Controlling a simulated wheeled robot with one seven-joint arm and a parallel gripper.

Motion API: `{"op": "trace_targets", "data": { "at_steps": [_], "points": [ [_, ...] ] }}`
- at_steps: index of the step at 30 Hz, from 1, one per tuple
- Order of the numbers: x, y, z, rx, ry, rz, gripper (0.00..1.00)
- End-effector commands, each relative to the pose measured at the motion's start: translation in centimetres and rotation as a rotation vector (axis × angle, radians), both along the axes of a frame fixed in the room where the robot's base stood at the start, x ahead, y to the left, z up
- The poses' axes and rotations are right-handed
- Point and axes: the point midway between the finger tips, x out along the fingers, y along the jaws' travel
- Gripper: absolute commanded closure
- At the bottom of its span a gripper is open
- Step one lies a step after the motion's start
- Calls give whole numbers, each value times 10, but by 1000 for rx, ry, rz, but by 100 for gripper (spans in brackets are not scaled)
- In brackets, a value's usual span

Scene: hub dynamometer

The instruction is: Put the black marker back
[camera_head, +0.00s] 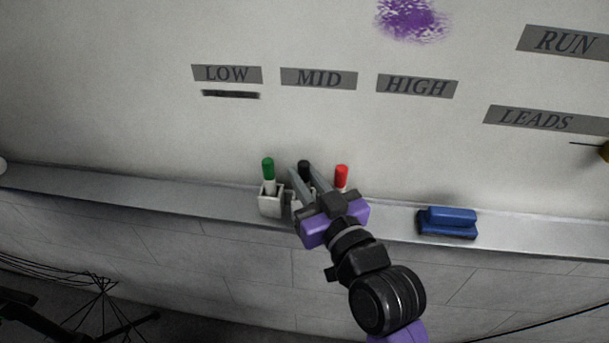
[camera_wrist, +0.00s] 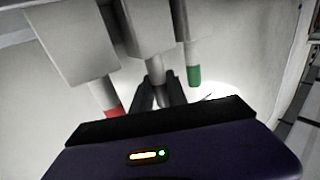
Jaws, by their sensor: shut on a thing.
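The black marker (camera_head: 304,165) stands upright, its black cap showing between my fingers in the head view. In the wrist view its pale body (camera_wrist: 156,68) meets the middle holder (camera_wrist: 145,28); its lower end looks to be in the holder mouth, but how deep I cannot tell. My gripper (camera_head: 304,173) is shut on the marker, with dark fingers on both sides of it in the wrist view (camera_wrist: 160,93). My fingers and wrist hide most of the middle holder in the head view.
A green marker (camera_head: 268,169) stands in the left holder (camera_head: 271,205), and a red marker (camera_head: 341,176) stands to the right. A blue eraser (camera_head: 448,222) lies farther right on the ledge (camera_head: 520,235). A short black stroke (camera_head: 231,94) is under the LOW label (camera_head: 227,74).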

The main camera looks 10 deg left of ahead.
Motion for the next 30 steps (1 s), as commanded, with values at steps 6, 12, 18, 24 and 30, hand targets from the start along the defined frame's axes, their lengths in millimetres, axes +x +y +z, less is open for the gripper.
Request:
{"op": "trace_targets", "data": {
  "at_steps": [6, 12, 18, 24, 30],
  "points": [
    [0, 0, -2, 0, 0, 0, 64],
    [0, 0, -2, 0, 0, 0, 60],
    [0, 0, 1, 0, 0, 0, 60],
    [-21, -14, -4, 1, 1, -3, 60],
    [-58, -36, -5, 1, 1, -2, 60]
  ]
}}
